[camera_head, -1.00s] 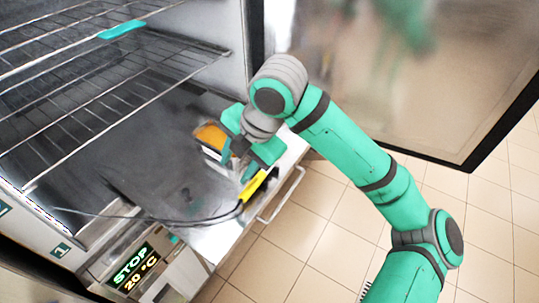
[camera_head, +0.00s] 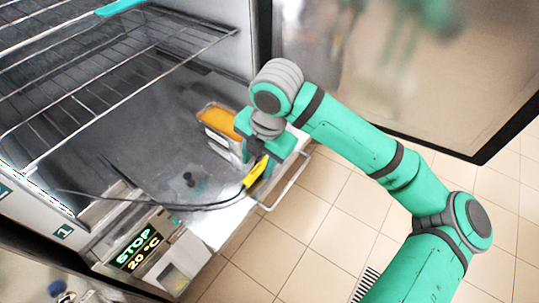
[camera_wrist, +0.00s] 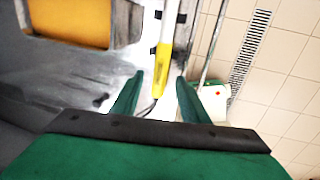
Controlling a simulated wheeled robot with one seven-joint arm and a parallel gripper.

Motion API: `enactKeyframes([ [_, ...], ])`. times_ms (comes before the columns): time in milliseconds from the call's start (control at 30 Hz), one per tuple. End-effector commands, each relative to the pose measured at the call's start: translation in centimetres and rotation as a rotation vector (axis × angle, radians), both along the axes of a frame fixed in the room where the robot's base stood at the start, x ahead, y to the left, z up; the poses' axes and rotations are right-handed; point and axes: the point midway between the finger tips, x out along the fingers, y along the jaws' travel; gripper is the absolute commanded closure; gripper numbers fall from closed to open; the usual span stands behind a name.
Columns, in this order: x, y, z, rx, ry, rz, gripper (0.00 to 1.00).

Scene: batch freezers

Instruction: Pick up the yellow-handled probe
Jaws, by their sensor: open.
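The yellow-handled probe (camera_head: 256,172) lies at the front edge of the freezer's lower shelf, with a dark cable running left from it. In the wrist view its yellow handle (camera_wrist: 164,66) points down the picture, its lower end between my fingers. My gripper (camera_head: 258,160) is open, its fingers (camera_wrist: 160,96) on either side of the handle's line. I cannot tell whether either finger touches it. In the head view my gripper hides part of the probe.
An orange-filled container (camera_head: 218,122) stands close behind my gripper; it is at upper left in the wrist view (camera_wrist: 70,22). Wire racks (camera_head: 110,85) hang above. A metal handle bar (camera_head: 292,185) runs along the front. The freezer door (camera_head: 400,70) stands open at right.

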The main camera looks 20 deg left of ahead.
Motion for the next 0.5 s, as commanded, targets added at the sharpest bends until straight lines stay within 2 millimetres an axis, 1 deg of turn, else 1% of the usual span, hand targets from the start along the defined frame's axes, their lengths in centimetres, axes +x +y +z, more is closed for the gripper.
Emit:
enactKeyframes([
  [33,0.0,0.1,-0.8,-0.001,0.001,0.000,0.59],
  [100,0.0,0.3,-1.7,0.000,0.002,0.000,0.59],
  [200,0.1,0.5,-2.6,0.001,0.001,0.000,0.59],
  [300,0.1,0.6,-3.1,0.001,0.000,0.001,0.59],
  [500,0.1,0.6,-3.1,0.001,0.000,0.001,0.59],
])
